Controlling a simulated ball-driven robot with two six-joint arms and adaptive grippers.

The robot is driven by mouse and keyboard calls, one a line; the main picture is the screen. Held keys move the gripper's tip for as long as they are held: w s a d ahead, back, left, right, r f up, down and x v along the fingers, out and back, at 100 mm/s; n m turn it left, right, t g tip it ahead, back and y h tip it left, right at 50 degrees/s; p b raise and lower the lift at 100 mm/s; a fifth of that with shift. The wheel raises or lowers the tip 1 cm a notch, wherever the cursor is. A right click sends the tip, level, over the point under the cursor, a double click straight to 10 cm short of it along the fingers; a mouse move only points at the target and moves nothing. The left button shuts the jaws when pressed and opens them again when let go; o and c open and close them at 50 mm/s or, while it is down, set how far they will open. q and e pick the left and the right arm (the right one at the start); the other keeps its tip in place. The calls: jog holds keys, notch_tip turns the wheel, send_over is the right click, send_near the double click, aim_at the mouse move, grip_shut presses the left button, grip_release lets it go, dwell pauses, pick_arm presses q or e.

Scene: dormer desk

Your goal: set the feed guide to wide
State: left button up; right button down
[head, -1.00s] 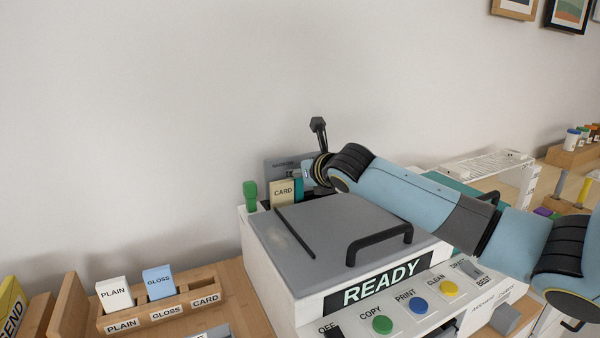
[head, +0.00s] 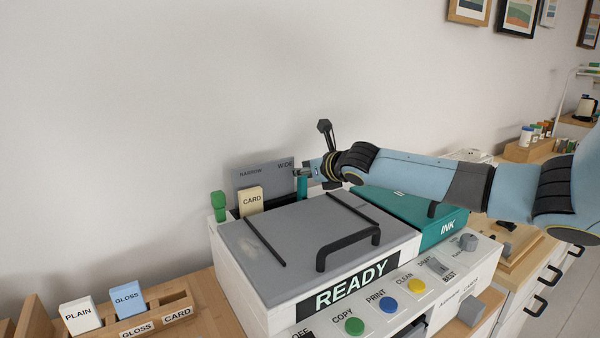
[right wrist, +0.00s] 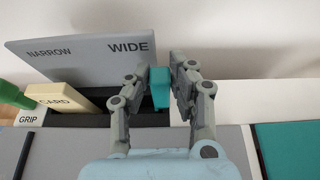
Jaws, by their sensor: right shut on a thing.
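The feed guide is a teal block (right wrist: 160,88) at the rear feed slot of the printer. It stands just right of the WIDE mark on the grey scale plate (right wrist: 80,58); NARROW is on the plate's left. It also shows in the head view as a teal upright (head: 302,187). My right gripper (right wrist: 160,85) is shut on the feed guide, one finger on each side. In the head view my right gripper (head: 304,174) reaches in from the right, above the printer's back edge. A cream CARD pack (head: 251,201) stands in the feed slot, left of the guide. My left gripper is not in view.
The printer lid (head: 300,235) with its black handle lies in front of the slot. A green GRIP knob (head: 219,205) stands at the slot's left end. A teal INK cover (head: 415,215) is on the right. A wooden rack (head: 150,315) holds PLAIN and GLOSS packs at lower left.

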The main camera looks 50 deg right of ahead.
jog(key=c, duration=1.5)
grip_release()
jog(key=shift+d, duration=0.15)
jog(key=o, duration=0.3)
jog(key=shift+s+d, duration=0.1)
jog(key=shift+o, duration=0.2)
jog(key=v, duration=0.6)
jog(key=shift+v, duration=0.75)
